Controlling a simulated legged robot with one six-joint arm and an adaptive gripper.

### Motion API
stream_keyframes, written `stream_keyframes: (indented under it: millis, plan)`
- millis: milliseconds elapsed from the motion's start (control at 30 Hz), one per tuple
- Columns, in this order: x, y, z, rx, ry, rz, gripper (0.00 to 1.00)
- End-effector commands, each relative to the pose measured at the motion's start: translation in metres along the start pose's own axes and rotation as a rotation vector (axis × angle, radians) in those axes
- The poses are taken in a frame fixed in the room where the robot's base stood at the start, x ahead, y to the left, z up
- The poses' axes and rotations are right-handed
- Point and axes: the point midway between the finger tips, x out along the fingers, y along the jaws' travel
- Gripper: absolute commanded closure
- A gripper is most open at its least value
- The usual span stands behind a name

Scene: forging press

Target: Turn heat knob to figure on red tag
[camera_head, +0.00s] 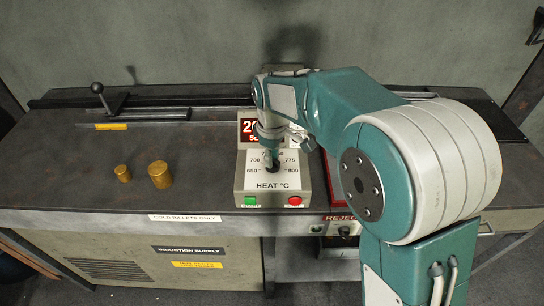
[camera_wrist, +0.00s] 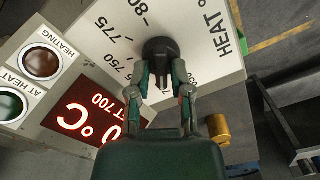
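The heat knob (camera_wrist: 160,48) is black and round with a raised bar. It sits on the white dial of the heat control box (camera_head: 252,184), marked from 650 to 800. My gripper (camera_wrist: 163,70) is on the knob, with one finger along each side and its tips against it. The fingers and arm hide parts of the dial, and I cannot tell which number the knob points at. A red display (camera_wrist: 85,112) behind the dial reads 700 on its set line, with a larger °C reading partly hidden.
A green button (camera_head: 250,200) and a red button (camera_head: 295,200) sit on the box's front edge. Two brass billets (camera_head: 160,174) stand on the bench to the left. A lever (camera_head: 98,88) stands at the back left. Indicator lamps (camera_wrist: 40,62) show beside the display.

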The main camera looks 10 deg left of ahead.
Motion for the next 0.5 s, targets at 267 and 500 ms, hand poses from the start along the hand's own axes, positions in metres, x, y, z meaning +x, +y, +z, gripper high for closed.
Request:
stream_keyframes:
  millis: [267,500]
  plan:
    - [0.0,0.0,0.001,0.001,-0.001,-0.002,0.5]
    - [-0.012,0.0,0.001,0.001,0.001,0.0,0.5]
